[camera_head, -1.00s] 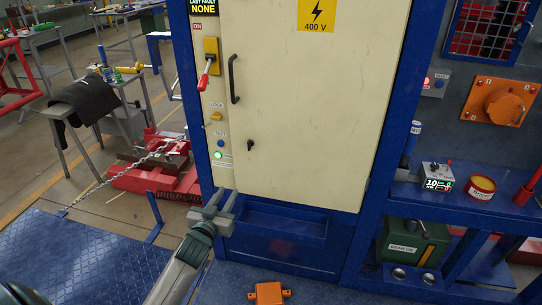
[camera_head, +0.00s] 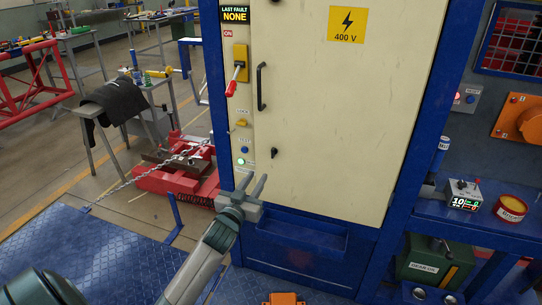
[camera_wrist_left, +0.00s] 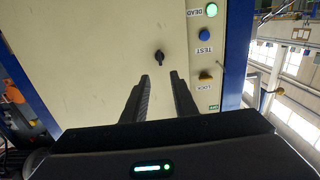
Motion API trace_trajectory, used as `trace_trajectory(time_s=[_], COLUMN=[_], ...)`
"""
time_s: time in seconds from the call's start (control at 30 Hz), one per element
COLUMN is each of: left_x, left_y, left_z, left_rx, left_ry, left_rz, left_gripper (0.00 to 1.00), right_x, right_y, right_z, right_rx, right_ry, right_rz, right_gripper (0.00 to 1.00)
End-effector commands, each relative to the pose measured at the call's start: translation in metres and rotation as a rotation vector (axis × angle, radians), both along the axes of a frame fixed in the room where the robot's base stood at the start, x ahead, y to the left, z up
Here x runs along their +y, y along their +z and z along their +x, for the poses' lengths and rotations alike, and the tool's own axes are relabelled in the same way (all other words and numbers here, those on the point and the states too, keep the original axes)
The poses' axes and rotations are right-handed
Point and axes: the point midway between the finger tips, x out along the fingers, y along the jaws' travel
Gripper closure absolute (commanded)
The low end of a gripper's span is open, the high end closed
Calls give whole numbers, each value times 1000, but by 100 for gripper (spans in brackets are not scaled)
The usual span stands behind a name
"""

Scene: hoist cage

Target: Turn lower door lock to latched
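The lower door lock (camera_head: 274,153) is a small black turn knob low on the cream cabinet door (camera_head: 330,120). In the wrist view the same knob (camera_wrist_left: 158,57) lies just beyond my fingertips, roughly in line with the gap between them. It is too small to tell whether it is latched. My left gripper (camera_head: 256,180) is open and empty, its fingers pointing up toward the lock from below and slightly left. The wrist view shows both fingers (camera_wrist_left: 160,76) apart, with nothing between them. My right gripper is not in view.
Left of the door, a strip carries a red-handled switch (camera_head: 233,82), a yellow lock knob (camera_head: 242,124), a blue test button (camera_head: 245,150) and a lit green lamp (camera_head: 240,161). A black door handle (camera_head: 261,87) is above the lock.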

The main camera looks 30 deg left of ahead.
Motion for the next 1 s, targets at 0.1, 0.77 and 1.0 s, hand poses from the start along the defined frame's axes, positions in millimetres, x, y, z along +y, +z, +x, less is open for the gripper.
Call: trace_trajectory(time_s=[0.1, 0.77, 1.0], left_x=[5, 30, 33], left_y=[1, 0, 0], left_z=[20, 124, 139], left_rx=[-1, 0, 0], left_ry=[0, 1, 0], left_rz=[1, 1, 0], left_gripper=[74, 74, 74], right_x=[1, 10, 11], right_y=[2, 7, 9], right_z=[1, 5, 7], right_rx=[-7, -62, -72], right_ry=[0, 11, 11], right_rz=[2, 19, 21], right_gripper=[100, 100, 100])
